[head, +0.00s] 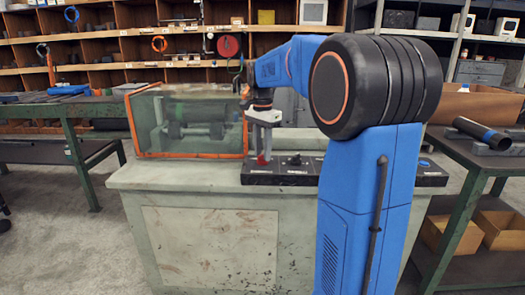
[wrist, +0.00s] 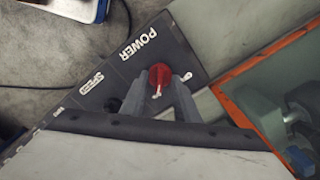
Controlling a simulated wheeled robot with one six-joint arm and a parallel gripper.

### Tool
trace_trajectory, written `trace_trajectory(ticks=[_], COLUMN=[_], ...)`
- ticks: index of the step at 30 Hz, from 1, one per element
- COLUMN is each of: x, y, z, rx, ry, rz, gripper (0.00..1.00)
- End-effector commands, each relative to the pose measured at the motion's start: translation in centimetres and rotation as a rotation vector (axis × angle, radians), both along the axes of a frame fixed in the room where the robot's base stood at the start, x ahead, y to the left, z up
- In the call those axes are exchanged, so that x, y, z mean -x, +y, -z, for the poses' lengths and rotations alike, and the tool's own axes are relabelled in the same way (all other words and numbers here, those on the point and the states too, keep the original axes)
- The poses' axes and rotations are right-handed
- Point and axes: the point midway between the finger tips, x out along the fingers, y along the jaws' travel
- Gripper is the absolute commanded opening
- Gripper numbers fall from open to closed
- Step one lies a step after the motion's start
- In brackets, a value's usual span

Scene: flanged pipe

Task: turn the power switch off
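The power switch is a red rotary knob (wrist: 159,75) with a white pointer, beside the POWER label in the wrist view. In the head view the red knob (head: 261,160) shows at the left end of the dark control panel (head: 290,178). My gripper (head: 262,150) points down right over it. In the wrist view the fingers of my gripper (wrist: 162,82) stand apart, one on each side of the knob. A narrow gap seems to lie between fingers and knob; contact is hard to judge.
A dark knob (head: 296,160) stands right of the red one, by the SPEED label (wrist: 90,84). A clear case with orange edges (head: 190,120) stands close on the left of the bench (head: 150,175). Side tables stand on both sides, shelves behind.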

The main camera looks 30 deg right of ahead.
Motion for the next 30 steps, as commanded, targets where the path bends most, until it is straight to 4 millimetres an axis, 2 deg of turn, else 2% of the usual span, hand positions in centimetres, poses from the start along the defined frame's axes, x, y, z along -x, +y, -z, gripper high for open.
trace_trajectory(ticks=[1, 4, 17, 23, 30], x=[0.00, -0.01, -0.01, -0.01, -0.01], y=[0.00, 0.00, 0.00, 0.00, 0.00], z=[-0.01, -0.01, -0.03, -0.04, -0.05], rx=[0.000, 0.000, 0.000, 0.000, 0.000], ry=[0.000, 0.000, 0.000, 0.000, -0.001], rz=[0.000, 0.000, -0.045, -0.160, -0.373], gripper=[0.23, 0.00, 0.00, 0.00, 0.00])
